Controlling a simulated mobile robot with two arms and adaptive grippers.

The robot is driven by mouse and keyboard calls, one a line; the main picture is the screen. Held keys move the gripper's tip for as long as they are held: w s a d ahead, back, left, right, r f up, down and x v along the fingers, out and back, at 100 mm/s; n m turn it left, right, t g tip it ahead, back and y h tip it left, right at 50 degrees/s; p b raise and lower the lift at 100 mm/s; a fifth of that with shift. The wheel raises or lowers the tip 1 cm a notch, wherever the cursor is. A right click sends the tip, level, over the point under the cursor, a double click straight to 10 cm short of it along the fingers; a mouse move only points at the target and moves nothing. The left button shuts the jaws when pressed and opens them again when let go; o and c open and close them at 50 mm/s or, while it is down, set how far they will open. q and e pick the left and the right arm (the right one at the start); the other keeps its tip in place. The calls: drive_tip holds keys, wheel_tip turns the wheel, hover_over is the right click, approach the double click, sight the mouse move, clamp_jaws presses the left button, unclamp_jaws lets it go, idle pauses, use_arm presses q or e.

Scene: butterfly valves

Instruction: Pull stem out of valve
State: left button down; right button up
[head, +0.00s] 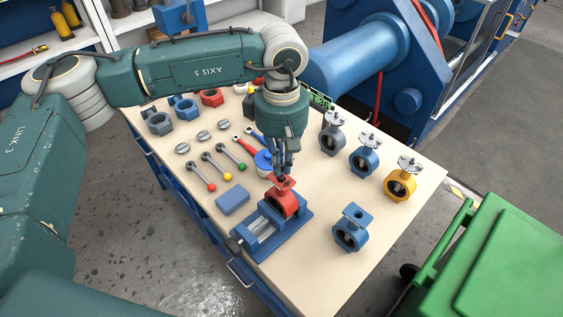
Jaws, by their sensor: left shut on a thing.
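A red valve (285,201) sits in a blue vise (268,234) at the front of the table. My left gripper (281,170) points down just above the valve's top flange. It is shut on the stem at the top of this valve; the stem is mostly hidden by the fingers. I cannot tell how far the stem sits in the valve. My right gripper is not in view.
Grey (332,138), blue (364,160) and yellow (400,186) valves stand to the right. A blue valve body (351,228) stands near the front right. Rods with coloured balls (227,176) and a blue block (232,201) lie left on the table (310,270).

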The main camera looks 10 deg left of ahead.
use_arm(q)
drive_tip(key=shift+w+r+p, duration=0.15)
drive_tip(key=shift+r+p, duration=0.9)
drive_tip(key=shift+r, duration=1.65)
idle(2.8)
idle(0.7)
drive_tip(key=shift+r, duration=0.15)
wheel_tip(320, 180, up, 6)
drive_tip(key=shift+f+p, duration=0.15)
drive_tip(key=shift+p, duration=1.05)
drive_tip(key=shift+s+a, duration=0.1)
drive_tip(key=shift+s, duration=0.1)
